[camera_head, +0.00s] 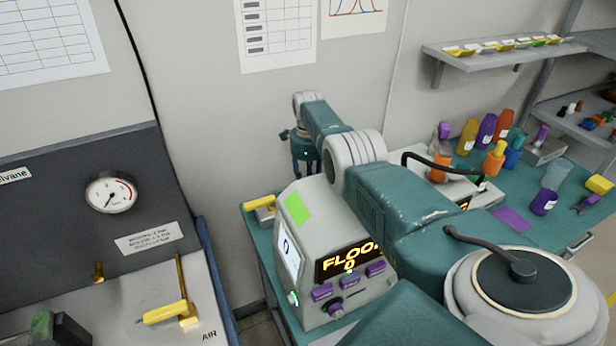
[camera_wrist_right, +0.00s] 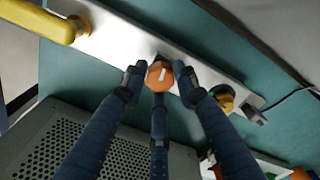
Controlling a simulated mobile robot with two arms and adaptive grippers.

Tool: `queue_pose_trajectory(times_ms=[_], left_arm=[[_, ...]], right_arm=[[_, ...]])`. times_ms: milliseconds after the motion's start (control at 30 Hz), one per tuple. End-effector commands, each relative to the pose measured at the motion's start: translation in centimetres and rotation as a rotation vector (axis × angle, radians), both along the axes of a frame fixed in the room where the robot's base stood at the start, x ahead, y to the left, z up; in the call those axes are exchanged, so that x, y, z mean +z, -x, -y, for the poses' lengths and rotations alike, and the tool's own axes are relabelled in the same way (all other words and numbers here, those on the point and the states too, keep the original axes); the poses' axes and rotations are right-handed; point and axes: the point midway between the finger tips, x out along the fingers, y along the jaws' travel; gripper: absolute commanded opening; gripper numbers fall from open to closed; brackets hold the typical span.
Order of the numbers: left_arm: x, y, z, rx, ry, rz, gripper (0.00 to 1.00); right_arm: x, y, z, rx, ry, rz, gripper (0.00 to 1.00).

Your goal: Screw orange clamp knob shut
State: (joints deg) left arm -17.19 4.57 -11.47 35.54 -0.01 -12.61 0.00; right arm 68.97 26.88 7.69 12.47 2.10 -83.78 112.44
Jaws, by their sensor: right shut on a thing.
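The orange clamp knob (camera_wrist_right: 159,75), round with a white mark on its top, is in the middle of the right wrist view. It sits at the edge of a pale metal bar (camera_wrist_right: 120,38). My right gripper (camera_wrist_right: 158,80) has its three dark blue fingers closed around the knob. In the head view my right gripper (camera_head: 306,160) points down behind the grey display box (camera_head: 318,245), which hides the knob and the fingertips. My left gripper is in neither view.
A yellow handle (camera_wrist_right: 42,20) lies at one end of the bar, and a yellow round part (camera_wrist_right: 222,98) is on the other side. A perforated grey housing (camera_wrist_right: 60,150) is close below the fingers. Several bottles, one purple (camera_head: 486,130), stand on the green bench (camera_head: 535,228).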

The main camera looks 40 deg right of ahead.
Motion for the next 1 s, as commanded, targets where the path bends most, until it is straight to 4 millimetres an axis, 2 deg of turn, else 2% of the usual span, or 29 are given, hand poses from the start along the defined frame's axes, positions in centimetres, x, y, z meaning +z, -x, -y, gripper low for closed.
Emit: queue_pose_trajectory(times_ms=[300, 867, 900, 1000], left_arm=[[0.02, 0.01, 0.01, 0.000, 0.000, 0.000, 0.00], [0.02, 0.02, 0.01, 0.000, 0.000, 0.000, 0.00], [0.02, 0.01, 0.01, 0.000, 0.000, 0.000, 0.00], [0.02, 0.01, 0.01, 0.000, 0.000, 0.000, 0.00]], right_arm=[[0.11, -0.04, 0.15, -0.130, 0.003, 0.003, 0.03], [0.08, -0.01, 0.14, -0.160, 0.004, 0.002, 0.03], [0.08, -0.01, 0.14, -0.159, 0.004, 0.002, 0.33], [0.07, 0.00, 0.13, -0.159, 0.003, 0.001, 0.48]])
